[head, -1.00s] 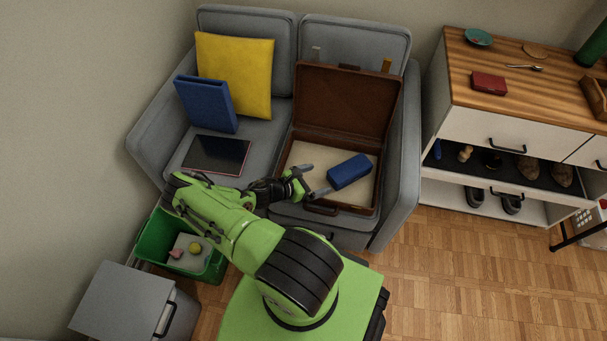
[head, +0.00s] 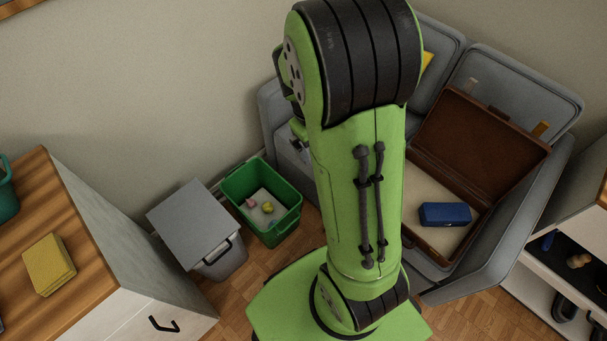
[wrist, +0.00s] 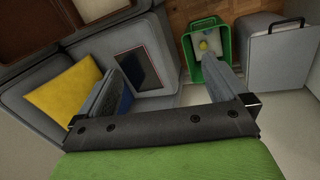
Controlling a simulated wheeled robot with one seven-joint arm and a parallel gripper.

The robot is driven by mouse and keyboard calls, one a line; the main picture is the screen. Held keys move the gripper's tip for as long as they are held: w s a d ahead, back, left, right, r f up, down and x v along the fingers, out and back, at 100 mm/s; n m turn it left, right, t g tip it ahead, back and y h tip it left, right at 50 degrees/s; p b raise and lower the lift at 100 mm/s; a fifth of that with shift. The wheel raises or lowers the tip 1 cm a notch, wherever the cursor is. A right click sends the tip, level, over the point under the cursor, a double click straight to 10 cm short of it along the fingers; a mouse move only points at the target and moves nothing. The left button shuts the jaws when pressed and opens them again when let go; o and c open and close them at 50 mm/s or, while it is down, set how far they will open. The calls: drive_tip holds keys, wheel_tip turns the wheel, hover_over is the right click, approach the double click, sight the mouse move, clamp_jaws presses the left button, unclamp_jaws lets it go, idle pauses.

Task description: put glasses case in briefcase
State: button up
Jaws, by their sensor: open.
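A blue case (head: 445,214), which I take for the glasses case, lies on the pale lining of the open brown briefcase (head: 480,137). The briefcase rests on the grey sofa, with its lid up. The case is inside the briefcase's base, towards the front right. My gripper (wrist: 167,62) shows in the wrist view, open with nothing between its fingers. It is well away from the case and is hidden behind my raised arm in the head view.
A yellow cushion (wrist: 64,91) and a dark tablet (wrist: 137,68) are on the sofa. A green bin (head: 262,200) with small items stands beside a grey lidded bin (head: 197,222). A wooden-topped cabinet (head: 85,270) is at left.

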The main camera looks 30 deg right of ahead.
drive_tip(key=s+a+r+t+y, duration=0.2)
drive_tip(key=s+a+r+t, duration=0.3)
drive_tip(key=s+a+r, duration=0.8)
drive_tip(key=shift+s+r+m+t+y, duration=0.2)
drive_tip(key=shift+r+m+t+y, duration=0.1)
drive_tip(key=shift+r, duration=0.15)
